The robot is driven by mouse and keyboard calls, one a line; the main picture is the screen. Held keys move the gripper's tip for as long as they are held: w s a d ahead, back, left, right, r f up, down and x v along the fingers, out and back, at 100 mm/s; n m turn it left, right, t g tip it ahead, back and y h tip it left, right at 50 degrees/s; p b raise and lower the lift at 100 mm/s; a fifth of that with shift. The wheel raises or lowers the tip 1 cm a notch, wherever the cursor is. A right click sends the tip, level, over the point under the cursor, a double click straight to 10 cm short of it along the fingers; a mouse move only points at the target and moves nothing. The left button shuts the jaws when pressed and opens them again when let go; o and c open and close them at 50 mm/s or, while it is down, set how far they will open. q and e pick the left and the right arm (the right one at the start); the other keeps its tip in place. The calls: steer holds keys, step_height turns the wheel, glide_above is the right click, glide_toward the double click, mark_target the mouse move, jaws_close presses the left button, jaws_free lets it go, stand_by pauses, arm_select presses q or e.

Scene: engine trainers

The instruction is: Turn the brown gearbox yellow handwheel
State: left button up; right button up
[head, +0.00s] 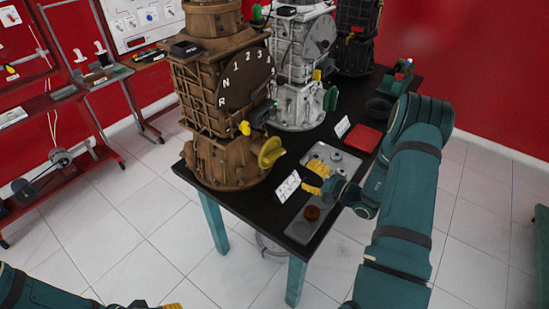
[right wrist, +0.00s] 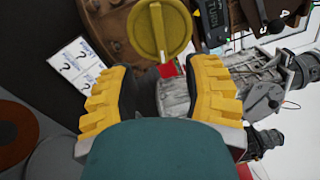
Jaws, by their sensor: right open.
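The brown gearbox (head: 222,95) stands upright on the black table (head: 262,212). Its yellow handwheel (head: 271,152) sits low on the right side of the housing. My right gripper (head: 312,179) is to the right of the handwheel and slightly lower in the head view, with a gap between them. In the right wrist view the yellow fingers (right wrist: 161,88) are spread with nothing held, and the round handwheel (right wrist: 160,30) with its raised bar lies beyond the fingertips. My left gripper (head: 172,306) barely shows at the bottom edge; its fingers are mostly cut off.
A small yellow knob (head: 245,128) is above the handwheel. A white label card (head: 288,187) stands near my right gripper. A grey tray (head: 299,231) holds a brown round part (head: 312,213). A grey gearbox (head: 298,70) and a red tray (head: 362,138) are farther back.

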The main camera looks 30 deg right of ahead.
mark_target(276, 158)
steer(key=x, duration=1.3)
steer(key=shift+a, duration=0.15)
steer(key=shift+o, duration=0.2)
jaws_close()
